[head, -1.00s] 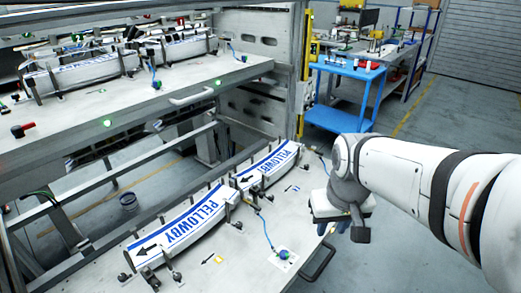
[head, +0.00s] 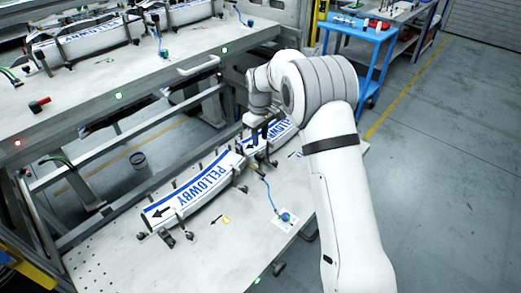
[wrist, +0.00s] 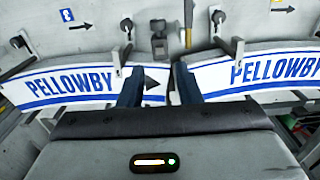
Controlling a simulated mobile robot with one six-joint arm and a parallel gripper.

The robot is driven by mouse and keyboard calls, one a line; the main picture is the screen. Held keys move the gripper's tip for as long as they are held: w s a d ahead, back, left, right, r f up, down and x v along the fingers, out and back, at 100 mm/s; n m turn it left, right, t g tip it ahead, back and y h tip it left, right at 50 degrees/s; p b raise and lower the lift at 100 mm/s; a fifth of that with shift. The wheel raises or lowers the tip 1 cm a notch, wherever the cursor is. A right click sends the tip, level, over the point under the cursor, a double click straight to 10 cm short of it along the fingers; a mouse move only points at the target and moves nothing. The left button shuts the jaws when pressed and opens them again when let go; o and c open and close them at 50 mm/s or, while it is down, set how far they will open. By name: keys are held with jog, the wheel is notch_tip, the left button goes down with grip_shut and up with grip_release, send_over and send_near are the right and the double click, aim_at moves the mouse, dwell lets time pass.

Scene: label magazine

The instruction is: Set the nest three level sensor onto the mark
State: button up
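My gripper (head: 262,128) is over the joint between two curved white magazines marked PELLOWBY, the near one (head: 192,190) and the far one (head: 281,133). In the wrist view its two dark blue fingers (wrist: 158,86) stand apart, open and empty, over the gap between the magazines. A small grey block on a bracket (wrist: 158,40) lies just beyond the fingers; I cannot tell if it is the level sensor. A blue cable (head: 269,196) runs to a round green-and-blue piece (head: 286,216) on a white plate. The sensor and mark cannot be named surely.
Metal posts and clamps line both magazines. A blue square label (wrist: 67,15) and dark arrows are on the shelf. An upper shelf (head: 140,75) with more magazines stands at the back left. A blue cart (head: 362,30) is at the back. The lower shelf's front left is clear.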

aim_at(260, 153)
notch_tip(260, 153, down, 8)
jog(key=shift+a+p, duration=0.1)
jog(key=shift+p, duration=0.6)
grip_shut()
